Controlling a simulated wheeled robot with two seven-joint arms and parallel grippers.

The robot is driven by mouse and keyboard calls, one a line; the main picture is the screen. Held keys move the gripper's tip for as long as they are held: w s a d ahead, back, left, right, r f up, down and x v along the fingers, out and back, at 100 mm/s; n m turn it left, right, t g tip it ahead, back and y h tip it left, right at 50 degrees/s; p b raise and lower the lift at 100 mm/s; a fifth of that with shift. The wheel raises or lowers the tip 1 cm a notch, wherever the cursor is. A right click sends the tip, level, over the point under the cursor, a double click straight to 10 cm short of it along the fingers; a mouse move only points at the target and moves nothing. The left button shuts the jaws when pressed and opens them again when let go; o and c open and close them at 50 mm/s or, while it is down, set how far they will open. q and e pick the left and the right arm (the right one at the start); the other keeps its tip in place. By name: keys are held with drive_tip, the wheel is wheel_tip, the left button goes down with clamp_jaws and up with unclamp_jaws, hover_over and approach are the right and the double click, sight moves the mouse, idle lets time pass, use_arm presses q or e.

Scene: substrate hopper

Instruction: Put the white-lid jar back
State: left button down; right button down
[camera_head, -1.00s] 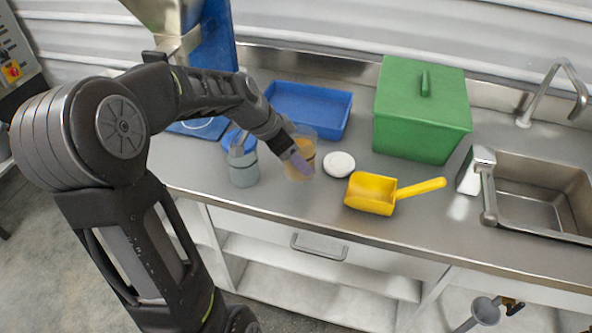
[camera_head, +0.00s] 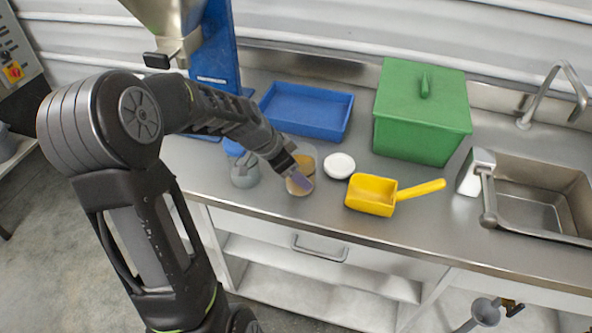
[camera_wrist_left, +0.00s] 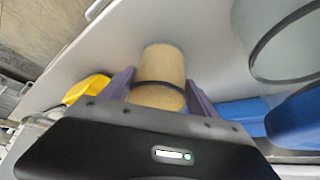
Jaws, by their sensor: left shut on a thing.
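A clear jar with tan contents (camera_head: 297,189) is at the front part of the counter, left of a round white lid (camera_head: 339,165) that lies flat on the counter. The jar has no lid on it in view. My left gripper (camera_head: 301,177) is shut on the jar, with its purple fingers on either side. The left wrist view shows the tan jar (camera_wrist_left: 161,65) between the fingers. I cannot tell whether the jar touches the counter. My right gripper is not in view.
A yellow scoop (camera_head: 371,194) lies to the right. A blue tray (camera_head: 307,134), a green lidded box (camera_head: 421,137) and the metal hopper (camera_head: 172,22) stand behind. A sink (camera_head: 535,196) is at the right.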

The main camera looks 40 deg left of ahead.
use_arm(q)
drive_tip(key=shift+c, duration=0.9)
unclamp_jaws()
drive_tip(key=shift+f, duration=0.1)
drive_tip(key=shift+r, duration=0.2)
drive_tip(key=b+v, duration=0.1)
drive_tip(key=v, duration=1.1)
